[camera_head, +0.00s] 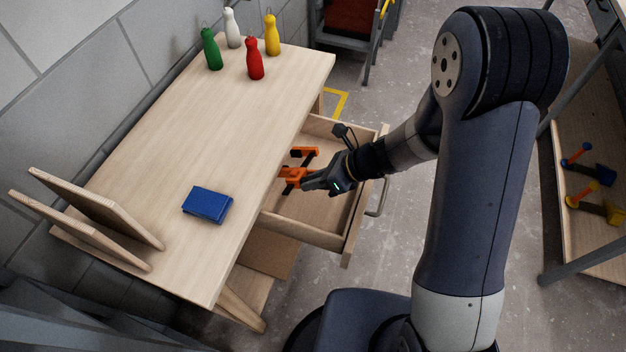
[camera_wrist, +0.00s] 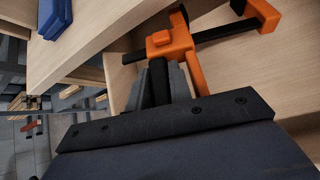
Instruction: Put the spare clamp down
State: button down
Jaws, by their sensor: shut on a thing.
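The spare clamp (camera_head: 297,174) is orange with black parts. My gripper (camera_head: 308,181) is shut on it, over the open drawer (camera_head: 345,225) of the wooden table (camera_head: 185,130). In the wrist view the orange clamp (camera_wrist: 181,45) shows just beyond my fingers (camera_wrist: 160,80), with its bar and black pads spread to the right above the pale drawer wood. I cannot tell whether the clamp touches the drawer floor. The drawer is pulled out and its far-left part is hidden under the tabletop.
A blue box (camera_head: 207,204) lies near the table's front edge. Green (camera_head: 211,48), white (camera_head: 232,28), red (camera_head: 254,66) and yellow (camera_head: 271,35) bottle shapes stand at the far end. Two upright boards (camera_head: 105,208) stand at the left. The middle tabletop is clear.

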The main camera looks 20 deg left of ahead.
jog(key=shift+a+f, duration=0.1)
jog(key=shift+f, duration=0.5)
jog(key=shift+f, duration=0.1)
jog(key=shift+f+b, duration=0.5)
jog(key=shift+b, duration=0.15)
jog(key=c, duration=1.3)
grip_release()
jog(key=shift+r, duration=0.1)
jog(key=shift+r+p, duration=0.6)
jog(key=shift+p, duration=0.15)
jog(key=v, duration=1.2)
